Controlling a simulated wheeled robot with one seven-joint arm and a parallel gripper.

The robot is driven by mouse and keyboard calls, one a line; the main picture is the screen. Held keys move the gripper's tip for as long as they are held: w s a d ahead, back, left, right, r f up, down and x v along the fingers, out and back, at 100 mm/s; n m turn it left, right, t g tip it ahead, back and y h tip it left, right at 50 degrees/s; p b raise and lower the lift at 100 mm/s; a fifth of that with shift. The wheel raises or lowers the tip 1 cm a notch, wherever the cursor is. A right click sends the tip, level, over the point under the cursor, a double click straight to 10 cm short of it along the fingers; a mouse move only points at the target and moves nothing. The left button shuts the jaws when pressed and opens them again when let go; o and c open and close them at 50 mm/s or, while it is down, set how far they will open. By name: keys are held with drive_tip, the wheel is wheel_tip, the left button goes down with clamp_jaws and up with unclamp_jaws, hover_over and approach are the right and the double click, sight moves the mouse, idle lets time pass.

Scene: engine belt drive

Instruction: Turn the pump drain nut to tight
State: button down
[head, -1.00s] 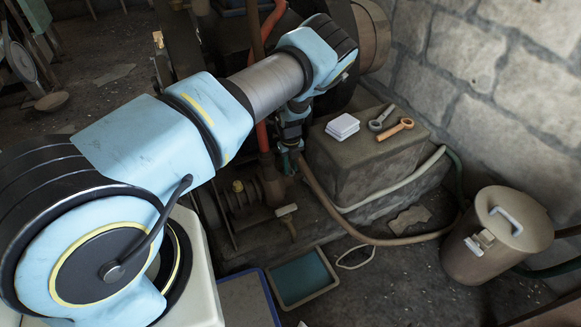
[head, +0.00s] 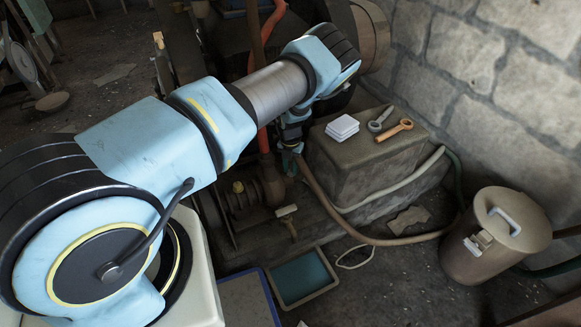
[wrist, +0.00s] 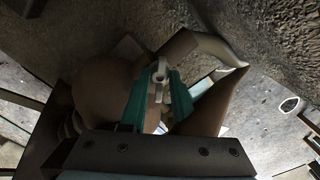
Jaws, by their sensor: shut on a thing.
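In the wrist view, my gripper (wrist: 160,95) has its two teal fingers close together on a small pale metal piece, which looks like the pump drain nut (wrist: 159,74). The nut sits between the fingertips, in front of the brown rounded pump body (wrist: 105,85). In the head view, my gripper (head: 289,160) points down beside the pump (head: 268,180), left of the stone block. The fingertips are small and dark there, and the nut cannot be made out. The nut's turn angle cannot be read.
A stone block (head: 345,180) bears white pads (head: 342,127), a grey wrench (head: 381,118) and an orange wrench (head: 394,130). Hoses (head: 400,240) run from the pump across the floor. A lidded brown can (head: 495,245) stands at right. Trays (head: 302,277) lie on the floor.

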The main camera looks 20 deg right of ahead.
sight(291, 170)
drive_tip(key=m, duration=0.4)
drive_tip(key=shift+m+p, duration=0.3)
drive_tip(key=shift+p, duration=0.1)
drive_tip(key=shift+m+p, duration=0.35)
drive_tip(key=shift+m, duration=1.55)
drive_tip(key=c, duration=0.9)
unclamp_jaws()
wheel_tip(291, 170, up, 11)
drive_tip(key=shift+f, duration=0.1)
